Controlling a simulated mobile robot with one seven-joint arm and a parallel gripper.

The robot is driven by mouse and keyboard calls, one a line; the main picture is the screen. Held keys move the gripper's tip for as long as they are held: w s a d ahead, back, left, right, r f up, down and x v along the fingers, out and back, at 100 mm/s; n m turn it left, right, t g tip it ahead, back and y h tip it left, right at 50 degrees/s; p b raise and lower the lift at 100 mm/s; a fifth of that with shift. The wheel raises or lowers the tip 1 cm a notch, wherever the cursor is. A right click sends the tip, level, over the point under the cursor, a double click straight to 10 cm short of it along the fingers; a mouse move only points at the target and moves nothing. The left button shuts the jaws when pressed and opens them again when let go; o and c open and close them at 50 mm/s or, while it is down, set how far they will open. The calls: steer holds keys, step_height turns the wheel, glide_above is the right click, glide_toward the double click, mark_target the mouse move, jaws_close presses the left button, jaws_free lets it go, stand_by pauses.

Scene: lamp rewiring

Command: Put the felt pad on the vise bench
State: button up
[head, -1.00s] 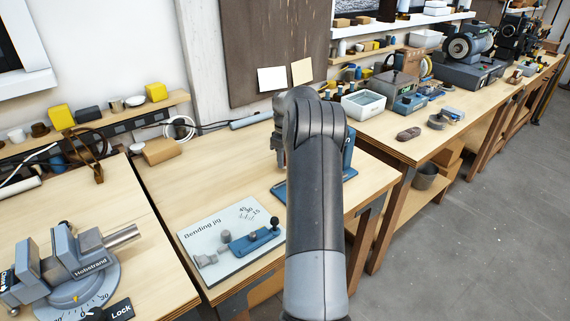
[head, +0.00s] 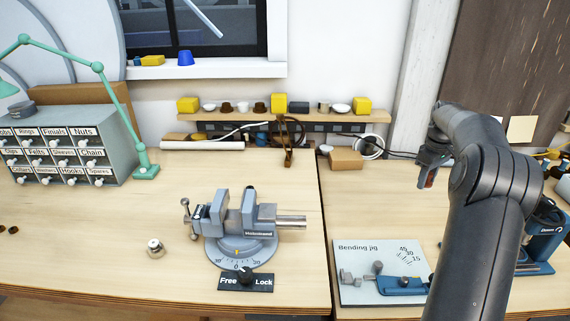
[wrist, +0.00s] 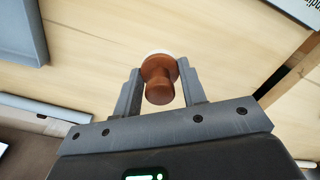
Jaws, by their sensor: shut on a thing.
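My gripper (wrist: 160,66) is shut on a turned brown wooden knob with a pale rim under it, which I take to be the felt pad (wrist: 159,88). In the head view my gripper (head: 430,168) hangs above the bench to the right of the vise bench, with a small reddish-brown bit at its tips. The vise bench (head: 110,235) is the light wooden top on the left. A grey-blue vise (head: 240,222) stands near its front right, on a round dial base with a Free/Lock plate.
A small metal piece (head: 155,247) stands left of the vise. A drawer cabinet (head: 75,150) and green lamp (head: 145,172) are at the back left. The bending jig (head: 380,272) lies right of the seam. Bare wood lies between cabinet and vise.

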steer(key=w+a+r+n, duration=0.2)
steer(key=w+a+n, duration=0.1)
steer(key=a, duration=1.2)
steer(key=n, duration=0.3)
glide_above(294, 189)
step_height(294, 189, down, 5)
steer(key=shift+r, duration=0.1)
steer(key=shift+f, duration=2.05)
steer(key=shift+f, duration=0.1)
steer(key=o, duration=1)
steer(key=shift+c, duration=0.2)
